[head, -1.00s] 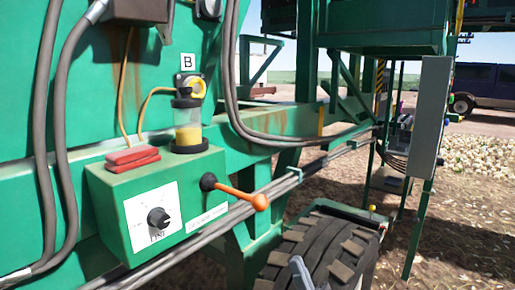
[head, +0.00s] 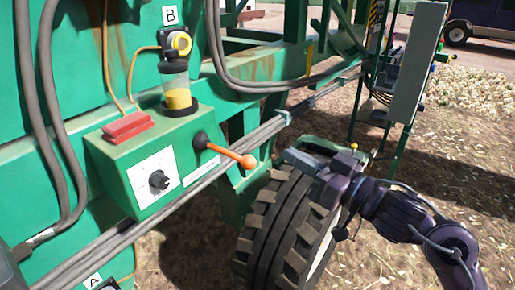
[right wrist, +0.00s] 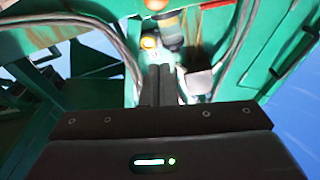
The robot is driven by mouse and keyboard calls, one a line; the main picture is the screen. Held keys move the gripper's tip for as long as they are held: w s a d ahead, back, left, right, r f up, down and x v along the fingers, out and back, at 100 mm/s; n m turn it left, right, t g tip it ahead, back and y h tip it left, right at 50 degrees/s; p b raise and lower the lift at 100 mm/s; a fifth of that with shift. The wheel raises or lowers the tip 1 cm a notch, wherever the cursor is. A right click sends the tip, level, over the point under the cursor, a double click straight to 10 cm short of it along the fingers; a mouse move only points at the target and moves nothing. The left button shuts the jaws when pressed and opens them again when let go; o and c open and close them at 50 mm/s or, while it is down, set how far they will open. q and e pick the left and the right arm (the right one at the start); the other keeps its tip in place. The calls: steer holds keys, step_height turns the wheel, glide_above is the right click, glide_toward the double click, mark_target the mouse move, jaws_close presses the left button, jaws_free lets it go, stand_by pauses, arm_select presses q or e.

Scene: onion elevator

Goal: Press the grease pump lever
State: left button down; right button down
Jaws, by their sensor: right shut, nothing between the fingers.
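The grease pump is a green box (head: 160,160) on the machine's side, with a white dial plate and a clear reservoir (head: 177,88) holding yellow grease. Its lever (head: 225,152) is an orange rod ending in a round knob, pointing right and slightly down from a black pivot. My right gripper (head: 284,157) is shut and empty, a little to the right of the knob, with a visible gap in the head view. In the right wrist view its closed fingers (right wrist: 155,84) point up the picture; an orange rounded part, likely the knob, shows at the top edge. My left gripper is not in view.
A big black tyre (head: 285,225) stands below my right gripper. Grey pipes (head: 250,143) run behind the lever along the green frame. A red block (head: 128,127) lies on the pump box. Thick hoses hang at the left. A grey cabinet (head: 416,80) stands at the right.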

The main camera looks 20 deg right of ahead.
steer(key=p+x, duration=0.3)
steer(key=x, duration=0.7)
steer(key=shift+s+f, duration=0.3)
steer(key=shift+f, duration=0.65)
steer(key=shift+s+f, duration=0.25)
steer(key=shift+f, duration=0.65)
